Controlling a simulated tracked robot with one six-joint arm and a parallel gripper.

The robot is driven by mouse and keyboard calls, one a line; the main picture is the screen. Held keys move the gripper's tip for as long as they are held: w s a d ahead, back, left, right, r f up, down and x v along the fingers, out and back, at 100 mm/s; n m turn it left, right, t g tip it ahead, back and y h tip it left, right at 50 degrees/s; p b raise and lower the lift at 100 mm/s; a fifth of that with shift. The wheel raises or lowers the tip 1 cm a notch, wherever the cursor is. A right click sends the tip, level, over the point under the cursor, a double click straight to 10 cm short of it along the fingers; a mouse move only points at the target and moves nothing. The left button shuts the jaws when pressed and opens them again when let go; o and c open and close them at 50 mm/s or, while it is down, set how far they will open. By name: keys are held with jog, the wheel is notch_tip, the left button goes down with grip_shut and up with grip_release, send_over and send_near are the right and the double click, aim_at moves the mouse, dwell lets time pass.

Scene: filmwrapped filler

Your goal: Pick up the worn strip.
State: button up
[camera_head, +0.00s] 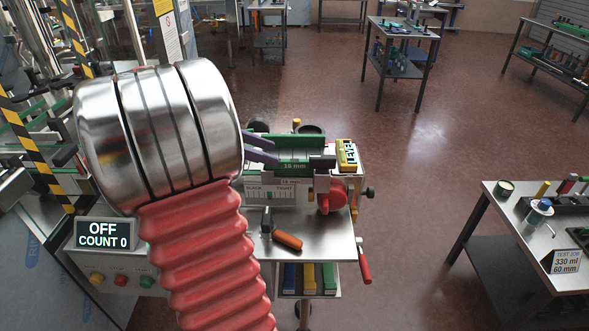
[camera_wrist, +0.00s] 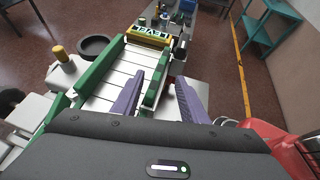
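My gripper (camera_wrist: 160,77) has two purple fingers, set apart with a clear gap between them. In the head view my gripper (camera_head: 276,150) reaches over the left end of a small conveyor with green side rails. In the wrist view the right-hand green rail strip (camera_wrist: 155,88) runs between the fingers; I cannot tell whether either finger touches it. No wear marks are legible, so I cannot tell which strip is the worn one.
A yellow level (camera_head: 346,154) sits at the conveyor's right end, near a red knob (camera_head: 332,196). An orange-handled tool (camera_head: 287,240) lies on the metal bench top (camera_head: 325,245) below. A panel (camera_head: 103,234) reads OFF, COUNT 0. A side table (camera_head: 505,222) stands right, with open floor between.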

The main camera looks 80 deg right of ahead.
aim_at(293, 160)
jog(key=shift+x, duration=0.8)
jog(key=shift+x, duration=2.6)
jog(key=shift+c, duration=0.2)
grip_shut()
